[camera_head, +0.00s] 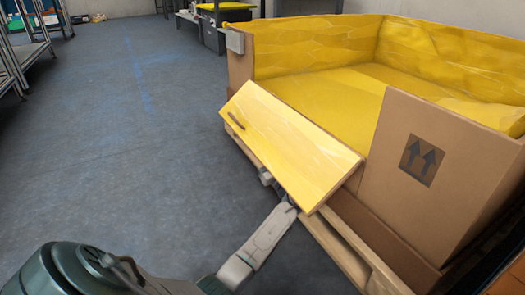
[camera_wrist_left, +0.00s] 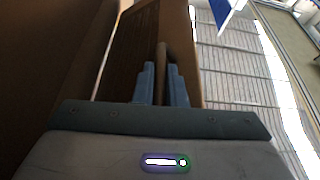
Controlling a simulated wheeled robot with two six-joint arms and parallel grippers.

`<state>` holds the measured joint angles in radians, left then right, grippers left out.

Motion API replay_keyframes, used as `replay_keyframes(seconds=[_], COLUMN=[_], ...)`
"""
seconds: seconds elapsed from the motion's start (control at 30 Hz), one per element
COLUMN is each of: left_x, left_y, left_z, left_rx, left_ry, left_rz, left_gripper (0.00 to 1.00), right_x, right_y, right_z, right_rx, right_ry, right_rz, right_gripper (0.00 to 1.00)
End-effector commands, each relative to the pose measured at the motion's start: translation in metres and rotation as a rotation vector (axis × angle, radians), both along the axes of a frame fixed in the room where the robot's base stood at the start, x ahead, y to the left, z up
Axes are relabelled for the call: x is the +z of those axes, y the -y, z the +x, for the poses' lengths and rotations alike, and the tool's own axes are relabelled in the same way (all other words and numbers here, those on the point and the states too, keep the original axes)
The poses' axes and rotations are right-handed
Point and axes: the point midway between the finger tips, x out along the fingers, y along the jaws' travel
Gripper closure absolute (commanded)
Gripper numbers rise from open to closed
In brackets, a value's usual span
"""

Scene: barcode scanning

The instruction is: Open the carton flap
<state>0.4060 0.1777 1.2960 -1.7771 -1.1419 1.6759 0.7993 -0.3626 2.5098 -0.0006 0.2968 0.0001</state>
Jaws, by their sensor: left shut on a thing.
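The large brown carton (camera_head: 400,203) has a yellow lining and a double-arrow mark on its front. Its front flap (camera_head: 290,145) is tilted outward and down, yellow inner face up, with a dark slot (camera_head: 236,121) near its far end. My left arm reaches under the flap, which hides most of the gripper in the head view. In the left wrist view my left gripper (camera_wrist_left: 163,85) is shut on a thin brown strip of the flap (camera_wrist_left: 160,58), with the flap's brown outer face (camera_wrist_left: 133,50) beside it. My right gripper is not in view.
The carton stands on a wooden pallet (camera_head: 345,245). A grey clip (camera_head: 235,41) sits on the carton's far left corner. Open grey floor (camera_head: 110,150) lies to the left. Metal shelving (camera_head: 25,45) stands at the far left, and dark bins stand at the back.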

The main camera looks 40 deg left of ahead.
Motion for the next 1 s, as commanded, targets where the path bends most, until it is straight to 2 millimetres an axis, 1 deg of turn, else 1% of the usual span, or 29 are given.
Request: replay_keyframes(seconds=[0.47,0.5,0.57,0.6,0.87,1.0], left_x=[-0.0009,-0.0009,-0.0009,-0.001,-0.001,0.0024], left_y=[0.0002,0.0002,0.0002,0.0003,0.0002,-0.0019], left_z=[0.0019,0.0019,0.0019,0.0019,0.0014,-0.0035], left_rx=[0.002,0.002,0.002,0.002,0.001,0.001], left_ry=[0.015,0.014,0.013,0.013,0.011,-0.02], left_rz=[-0.006,-0.006,-0.007,-0.007,-0.005,0.008], left_gripper=[1.0,0.87,0.75,0.68,0.68,0.68], right_x=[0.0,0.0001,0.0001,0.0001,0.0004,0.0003], right_y=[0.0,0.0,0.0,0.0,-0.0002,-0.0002], right_z=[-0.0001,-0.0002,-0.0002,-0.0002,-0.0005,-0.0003], right_rx=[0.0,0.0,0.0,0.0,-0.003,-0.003], right_ry=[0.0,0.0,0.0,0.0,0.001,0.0], right_rz=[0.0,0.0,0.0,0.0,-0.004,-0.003], right_gripper=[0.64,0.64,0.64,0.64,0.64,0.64])
